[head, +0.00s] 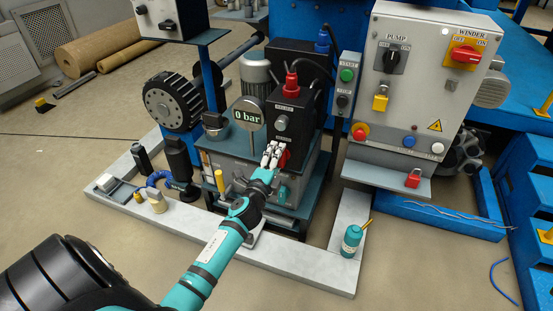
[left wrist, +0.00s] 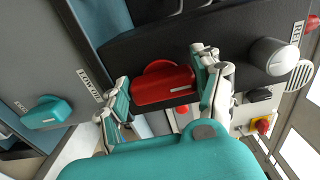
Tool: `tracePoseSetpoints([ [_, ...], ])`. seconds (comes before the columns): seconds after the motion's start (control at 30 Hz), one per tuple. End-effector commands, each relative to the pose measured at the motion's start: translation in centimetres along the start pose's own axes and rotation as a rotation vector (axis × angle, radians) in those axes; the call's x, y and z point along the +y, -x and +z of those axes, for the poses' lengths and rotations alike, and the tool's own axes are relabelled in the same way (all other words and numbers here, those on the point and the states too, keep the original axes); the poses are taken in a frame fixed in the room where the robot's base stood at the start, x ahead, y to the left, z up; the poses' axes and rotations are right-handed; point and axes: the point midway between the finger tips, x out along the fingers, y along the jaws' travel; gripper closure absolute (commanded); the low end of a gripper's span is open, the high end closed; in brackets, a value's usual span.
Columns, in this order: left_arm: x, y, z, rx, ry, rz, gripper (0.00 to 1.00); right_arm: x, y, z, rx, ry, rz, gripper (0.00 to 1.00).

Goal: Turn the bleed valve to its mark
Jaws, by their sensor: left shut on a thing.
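A red valve handle (left wrist: 163,88) sits on the front of the black valve block (head: 290,105), below its silver relief knob (head: 281,122). My left gripper (head: 271,155) reaches up to it, and its two fingers (left wrist: 165,88) are shut on the handle from both sides. In the head view the fingers partly cover the red handle (head: 284,159). I can read no bleed label and see no mark clearly. My right gripper is out of view.
A round gauge (head: 247,114) reads 0 bar beside the block. A control cabinet (head: 425,90) stands at the right. A teal bottle (head: 351,241) and small items (head: 157,200) sit on the pale floor frame. The floor in front is clear.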

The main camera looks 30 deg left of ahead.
Motion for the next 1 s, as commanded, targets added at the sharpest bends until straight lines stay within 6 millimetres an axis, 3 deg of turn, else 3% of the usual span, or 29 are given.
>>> tracePoseSetpoints([
  [0.37,0.2,0.1,0.1,-0.002,0.008,0.005,0.66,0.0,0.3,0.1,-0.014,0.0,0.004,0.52],
  [0.4,0.2,0.1,0.1,-0.002,0.008,0.005,0.29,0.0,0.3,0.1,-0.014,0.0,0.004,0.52],
  [0.57,0.2,0.1,0.1,-0.002,0.006,0.003,0.1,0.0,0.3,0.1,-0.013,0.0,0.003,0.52],
  [0.87,0.1,0.2,0.0,-0.001,0.005,0.001,0.1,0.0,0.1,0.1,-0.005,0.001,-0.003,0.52],
  [1.0,0.2,1.7,0.0,0.0,0.005,0.003,0.1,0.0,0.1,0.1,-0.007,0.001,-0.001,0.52],
])
